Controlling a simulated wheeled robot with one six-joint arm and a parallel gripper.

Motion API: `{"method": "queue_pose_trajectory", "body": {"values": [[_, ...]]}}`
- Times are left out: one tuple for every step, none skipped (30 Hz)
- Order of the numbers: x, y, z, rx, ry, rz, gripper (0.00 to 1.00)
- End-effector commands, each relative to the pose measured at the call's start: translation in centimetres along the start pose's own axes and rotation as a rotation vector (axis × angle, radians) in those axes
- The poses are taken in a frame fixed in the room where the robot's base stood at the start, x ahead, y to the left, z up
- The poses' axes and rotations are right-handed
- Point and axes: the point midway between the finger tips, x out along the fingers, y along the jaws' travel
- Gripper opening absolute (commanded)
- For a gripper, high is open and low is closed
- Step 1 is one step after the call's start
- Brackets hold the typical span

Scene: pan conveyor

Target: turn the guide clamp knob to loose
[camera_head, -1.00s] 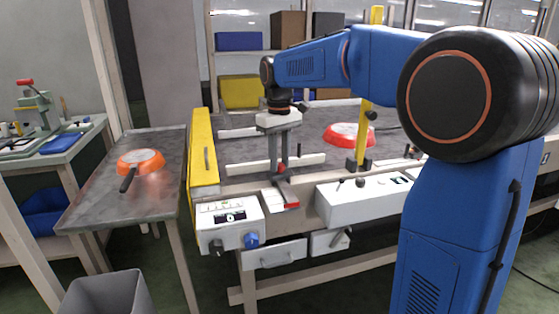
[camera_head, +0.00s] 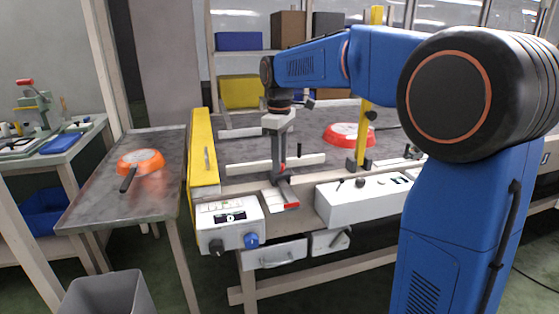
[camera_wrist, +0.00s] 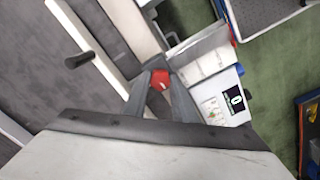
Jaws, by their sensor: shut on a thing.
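The guide clamp knob is red and shows between my fingertips in the wrist view (camera_wrist: 159,79). In the head view only a small red part of the knob (camera_head: 282,168) shows low beside the fingers. My gripper (camera_head: 278,172) points straight down over the near edge of the conveyor and is shut on the knob. The fingers hide most of the knob, so its exact angle cannot be read.
A white guide rail (camera_head: 310,160) with a dark post crosses the belt beside the gripper. A control box (camera_head: 228,232) and a white box (camera_head: 350,205) flank it. A yellow panel (camera_head: 204,160), yellow post (camera_head: 367,120) and red pan (camera_head: 345,133) stand nearby. An orange pan (camera_head: 148,162) lies on the left table.

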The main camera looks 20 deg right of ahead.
Motion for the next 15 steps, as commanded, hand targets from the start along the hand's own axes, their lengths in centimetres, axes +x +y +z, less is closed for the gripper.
{"method": "queue_pose_trajectory", "body": {"values": [[-0.08, 0.04, -0.01, 0.0, 0.001, 0.002, 0.02], [-0.08, 0.04, -0.01, 0.0, 0.001, 0.002, 0.02], [-0.08, 0.04, -0.01, 0.0, 0.001, 0.002, 0.02], [-0.08, 0.04, -0.01, 0.0, 0.001, 0.002, 0.02], [-0.08, 0.04, -0.01, 0.0, 0.001, 0.002, 0.02], [-0.08, 0.04, -0.01, 0.0, 0.001, 0.002, 0.02], [-0.08, 0.04, -0.01, 0.0, 0.001, 0.002, 0.02], [-0.08, 0.04, -0.01, 0.0, 0.001, 0.002, 0.02], [-0.08, 0.04, -0.01, 0.0, 0.001, 0.002, 0.29], [-0.08, 0.04, 0.0, 0.0, 0.001, 0.002, 0.36], [-0.08, 0.04, 0.0, 0.0, 0.001, 0.002, 0.43], [-0.07, 0.04, 0.0, 0.0, 0.001, 0.001, 0.43], [-0.06, 0.03, 0.0, 0.0, 0.001, 0.001, 0.43], [-0.06, 0.03, 0.0, 0.0, 0.001, 0.001, 0.43], [-0.05, 0.03, 0.0, 0.0, 0.001, 0.001, 0.43]]}}
